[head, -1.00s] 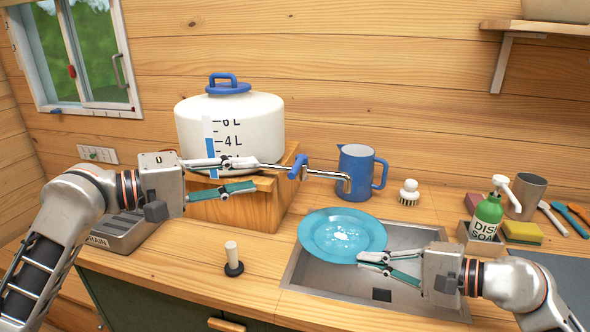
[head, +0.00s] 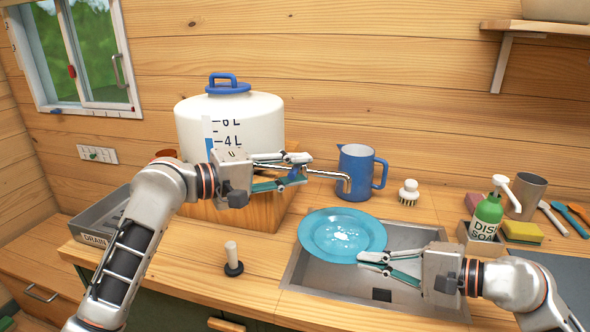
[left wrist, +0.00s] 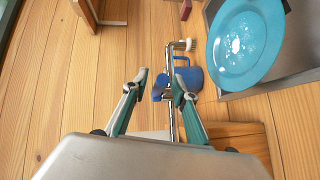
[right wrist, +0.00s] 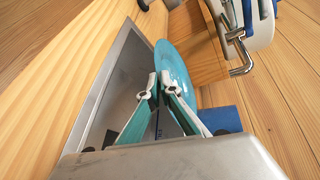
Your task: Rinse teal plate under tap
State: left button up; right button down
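The teal plate (head: 318,238), with white patches on its middle, is held over the left part of the sink (head: 345,292), below the tap spout (head: 347,186). My right gripper (head: 361,260) is shut on its near rim; the right wrist view shows the plate (right wrist: 172,62) at the fingertips (right wrist: 158,80). My left gripper (head: 304,169) is open at the tap. In the left wrist view its fingers (left wrist: 156,80) stand apart on either side of the blue tap handle (left wrist: 158,90). No running water is visible.
The tap comes from a white water tank (head: 230,120) on a wooden stand (head: 250,214). A blue jug (head: 356,172) and a brush (head: 409,192) stand behind the sink. Soap (head: 487,217) and a sponge (head: 523,232) are at right. A small stopper (head: 232,262) stands on the counter.

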pick_arm(q)
jog(key=shift+c, duration=0.4)
grip_shut()
jog(key=n+t+y, duration=0.1)
jog(key=d+n+t+y, duration=0.1)
jog(key=n+t+y, duration=0.1)
jog(key=shift+s+d+t, duration=0.1)
jog(key=shift+d+t, duration=0.2)
jog(key=shift+t, duration=0.1)
jog(key=shift+o, duration=0.4)
grip_release()
